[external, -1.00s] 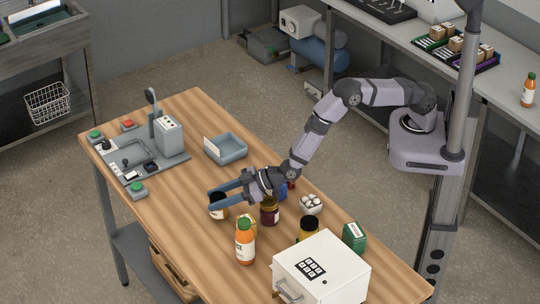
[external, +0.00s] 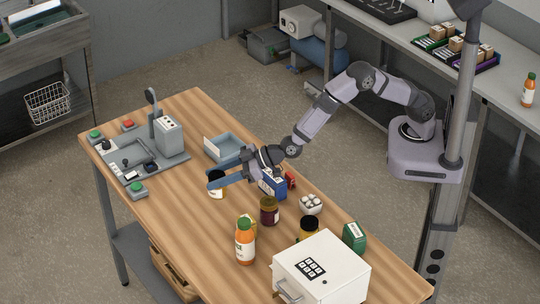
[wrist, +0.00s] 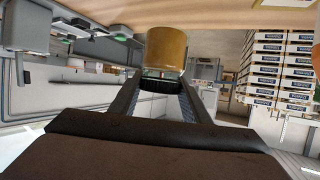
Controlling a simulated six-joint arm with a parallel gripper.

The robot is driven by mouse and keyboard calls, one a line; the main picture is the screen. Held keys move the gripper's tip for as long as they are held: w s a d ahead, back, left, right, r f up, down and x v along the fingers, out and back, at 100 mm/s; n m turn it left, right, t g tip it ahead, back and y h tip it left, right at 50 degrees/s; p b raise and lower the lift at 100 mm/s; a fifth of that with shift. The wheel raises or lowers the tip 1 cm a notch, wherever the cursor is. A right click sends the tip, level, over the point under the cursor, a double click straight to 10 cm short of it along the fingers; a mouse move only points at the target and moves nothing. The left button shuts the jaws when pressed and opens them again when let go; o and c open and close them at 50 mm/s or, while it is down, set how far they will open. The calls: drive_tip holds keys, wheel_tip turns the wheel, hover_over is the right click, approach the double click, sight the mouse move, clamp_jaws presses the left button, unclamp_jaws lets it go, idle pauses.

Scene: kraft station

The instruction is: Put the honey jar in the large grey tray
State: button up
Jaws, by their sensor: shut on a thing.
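The honey jar (external: 216,191), with a dark lid and a pale label, is between the fingers of my gripper (external: 213,180) in the external view. The fingers are shut on it near the lid. In the wrist view the golden jar (wrist: 160,48) shows beyond the fingertips, with its dark lid towards me. Whether its base is clear of the table is hard to tell. The grey tray (external: 232,140) is behind my gripper, near the table's far edge. Its front part is hidden by my gripper, and its visible inside looks empty.
A grey machine (external: 168,138) stands left of the tray. A blue box (external: 272,184), a dark red jar (external: 269,212), an orange bottle (external: 245,243), a second black-lidded jar (external: 309,230) and a white box (external: 321,270) stand to the right. The table's front left is clear.

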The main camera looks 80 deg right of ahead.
drive_tip(key=shift+r, duration=0.15)
drive_tip(key=w+d+r+b, duration=0.1)
drive_tip(key=w+d+r, duration=0.1)
drive_tip(key=w+d, duration=0.35)
drive_tip(key=b, duration=0.4)
hover_over(227, 152)
drive_tip(key=shift+a+f, duration=0.15)
drive_tip(key=shift+f, duration=5.55)
drive_tip(key=shift+f, duration=0.15)
drive_tip(key=o, duration=0.9)
drive_tip(key=shift+f, duration=0.15)
drive_tip(key=o, duration=0.4)
